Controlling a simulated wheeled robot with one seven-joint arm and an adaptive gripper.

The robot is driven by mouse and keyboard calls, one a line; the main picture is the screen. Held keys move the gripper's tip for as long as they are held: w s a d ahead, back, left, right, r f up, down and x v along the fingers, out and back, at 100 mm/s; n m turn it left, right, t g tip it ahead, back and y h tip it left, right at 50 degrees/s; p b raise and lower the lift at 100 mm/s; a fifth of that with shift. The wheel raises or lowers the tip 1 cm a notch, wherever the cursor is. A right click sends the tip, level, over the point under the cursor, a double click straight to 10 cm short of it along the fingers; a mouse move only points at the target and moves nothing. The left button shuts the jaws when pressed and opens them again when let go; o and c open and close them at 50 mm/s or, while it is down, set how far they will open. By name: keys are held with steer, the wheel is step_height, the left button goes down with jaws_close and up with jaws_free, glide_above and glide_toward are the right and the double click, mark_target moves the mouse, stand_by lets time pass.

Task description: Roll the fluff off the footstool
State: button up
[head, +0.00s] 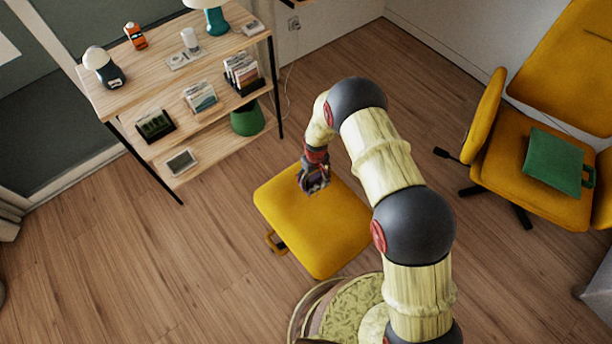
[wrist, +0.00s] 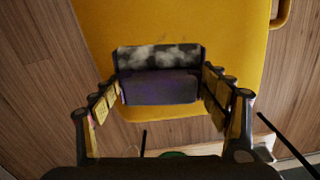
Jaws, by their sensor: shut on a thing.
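The yellow footstool (head: 325,235) stands on the wooden floor at the picture's middle, with a loop handle on its left side. My gripper (head: 314,184) is over its far end, pointing down. In the wrist view my gripper (wrist: 160,88) is shut on a dark roller (wrist: 158,90), one finger at each side. Pale grey fluff (wrist: 158,57) shows in patches on the roller's dark upper strip. The underside of the roller is hidden.
A wooden shelf unit (head: 185,65) with a teal lamp (head: 215,20), boxes and small items stands behind left. Floor left of the footstool is clear.

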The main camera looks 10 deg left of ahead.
mark_target(315, 175)
steer(key=shift+r+p, duration=0.75)
steer(key=shift+r, duration=0.85)
steer(key=shift+d, duration=0.1)
